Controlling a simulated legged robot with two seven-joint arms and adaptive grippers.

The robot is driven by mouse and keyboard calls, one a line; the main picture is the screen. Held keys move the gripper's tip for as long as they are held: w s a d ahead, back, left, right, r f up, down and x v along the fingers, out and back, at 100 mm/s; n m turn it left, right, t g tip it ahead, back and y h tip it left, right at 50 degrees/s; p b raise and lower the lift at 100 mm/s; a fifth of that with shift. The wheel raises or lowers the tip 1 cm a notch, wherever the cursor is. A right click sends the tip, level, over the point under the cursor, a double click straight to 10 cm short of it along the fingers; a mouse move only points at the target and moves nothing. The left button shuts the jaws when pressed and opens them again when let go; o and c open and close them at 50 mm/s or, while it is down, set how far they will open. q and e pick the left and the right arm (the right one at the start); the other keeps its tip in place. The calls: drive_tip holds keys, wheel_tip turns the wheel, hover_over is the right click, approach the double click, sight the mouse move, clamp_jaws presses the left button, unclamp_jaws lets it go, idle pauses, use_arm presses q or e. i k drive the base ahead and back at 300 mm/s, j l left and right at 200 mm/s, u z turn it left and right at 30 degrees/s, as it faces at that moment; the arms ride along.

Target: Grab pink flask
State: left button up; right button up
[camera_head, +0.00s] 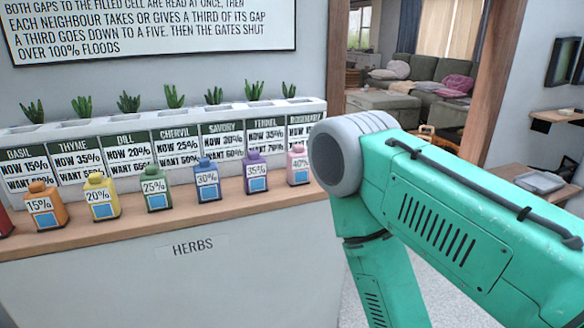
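The pink flask (298,166) stands upright on the wooden counter ledge, last on the right of the row of flasks. Its label reads 40% and it has a blue patch on its front. The purple flask (255,173) stands just to its left, apart from it. My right arm, green with a grey joint, fills the right side of the head view, with that joint just right of the pink flask. My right gripper is out of view. My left arm and gripper are not in view.
Blue (207,180), green (155,188), yellow (101,196) and orange (45,205) flasks stand to the left, with a red one (4,222) cut off at the edge. Behind them is a white planter (120,119) with plant signs. A doorway opens behind my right arm.

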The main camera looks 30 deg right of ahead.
sight(298, 168)
drive_tip(key=i+l+z, duration=0.1)
drive_tip(key=z, duration=0.35)
drive_tip(key=i+l+z, duration=0.15)
drive_tip(key=z, duration=0.35)
drive_tip(key=i+z, duration=0.15)
drive_tip(key=z, duration=0.3)
drive_tip(key=i+z, duration=0.15)
drive_tip(key=z, duration=0.3)
